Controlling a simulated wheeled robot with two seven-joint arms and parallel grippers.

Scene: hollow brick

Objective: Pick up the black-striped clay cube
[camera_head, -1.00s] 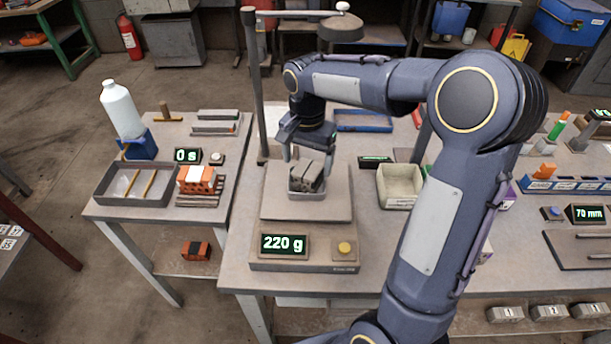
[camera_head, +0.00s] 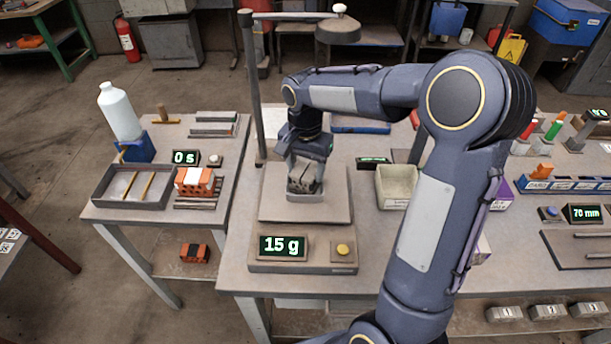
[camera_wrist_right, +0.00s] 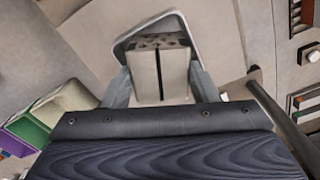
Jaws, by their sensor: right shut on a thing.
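The grey clay cube (camera_wrist_right: 158,72) has a black stripe down its side and small holes in its top face, as the right wrist view shows. My right gripper (camera_wrist_right: 161,85) is shut on it, one finger on each side. In the head view the gripper (camera_head: 305,168) is over the scale, and the cube (camera_head: 303,184) is at a small grey tray (camera_head: 305,197), partly hidden by the gripper. I cannot tell how far the cube is above the tray floor. The scale display (camera_head: 283,247) reads 15 g. My left gripper is not in view.
The scale (camera_head: 318,208) stands on the main table beside a tall post (camera_head: 252,90). A cream bin (camera_head: 395,184) stands right of the scale. On the left side table are a grey tray (camera_head: 118,200), an orange brick (camera_head: 195,181) and a white bottle (camera_head: 119,112).

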